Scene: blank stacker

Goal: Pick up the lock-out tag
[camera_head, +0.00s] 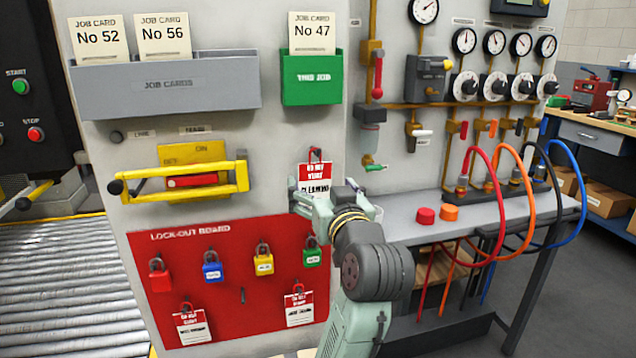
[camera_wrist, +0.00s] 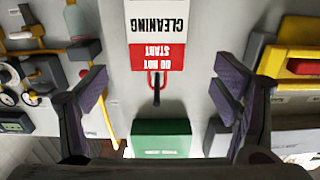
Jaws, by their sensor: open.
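A red and white lock-out tag (camera_head: 313,172), reading "DO NOT START CLEANING", hangs by a red loop on the panel, right of the yellow switch handle. My gripper (camera_head: 338,203) is in front of the panel at this tag and covers its lower part in the head view. In the wrist view, which is upside down, the tag (camera_wrist: 158,48) hangs between the spread fingers of my gripper (camera_wrist: 163,85), touching neither finger in the picture. Two more tags hang low on the red lock-out board (camera_head: 230,318), one at left (camera_head: 192,327) and one at right (camera_head: 299,308).
The yellow switch handle (camera_head: 180,177) sticks out left of my gripper. Several padlocks hang on the board, the green one (camera_head: 312,253) nearest. A green card holder (camera_head: 312,78) is above the tag. Gauges, valves and coloured hoses (camera_head: 497,200) stand at right.

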